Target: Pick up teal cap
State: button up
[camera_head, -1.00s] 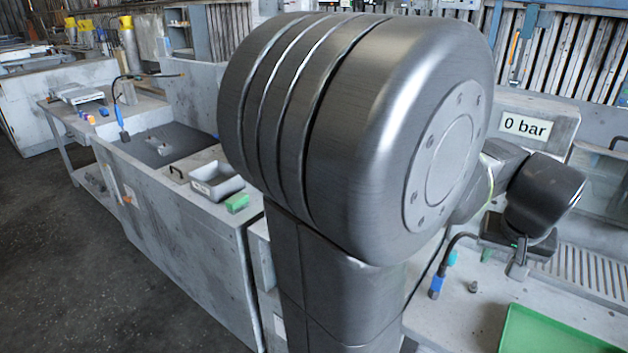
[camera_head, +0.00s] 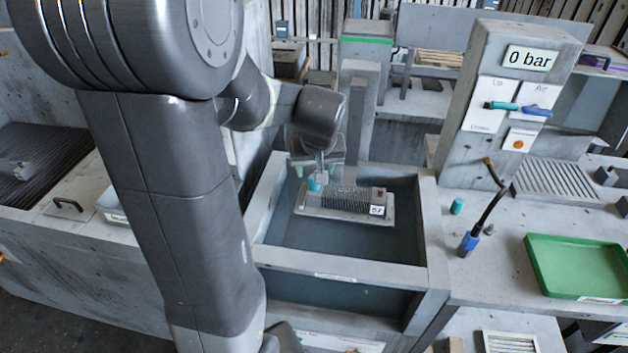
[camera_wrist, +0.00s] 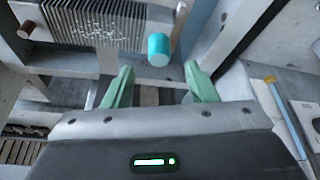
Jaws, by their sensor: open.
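A teal cap (camera_head: 314,184) sits at the left end of a finned metal block (camera_head: 350,200) with a "57" label, in the grey basin (camera_head: 345,262). The same cap shows in the wrist view (camera_wrist: 159,50), at the block's right end there, just beyond the gap between my fingers. My gripper (camera_head: 318,168) is above that end of the block, its green fingers apart. In the wrist view my gripper (camera_wrist: 160,85) is open and empty, with the cap ahead of its fingertips. A second teal cap-like piece (camera_head: 457,206) stands on the bench to the right.
A grey pillar (camera_head: 500,110) with a "0 bar" display and teal and blue handles stands right of the basin. A blue-ended hose (camera_head: 468,243) and a green tray (camera_head: 578,268) are on the right bench. The basin walls surround the block.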

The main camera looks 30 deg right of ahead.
jog(key=shift+w+a+f, duration=0.1)
jog(key=shift+w+f, duration=0.1)
jog(key=shift+p+x, duration=0.6)
jog(key=shift+x, duration=1.75)
jog(key=shift+s, duration=0.1)
jog(key=c, duration=1.1)
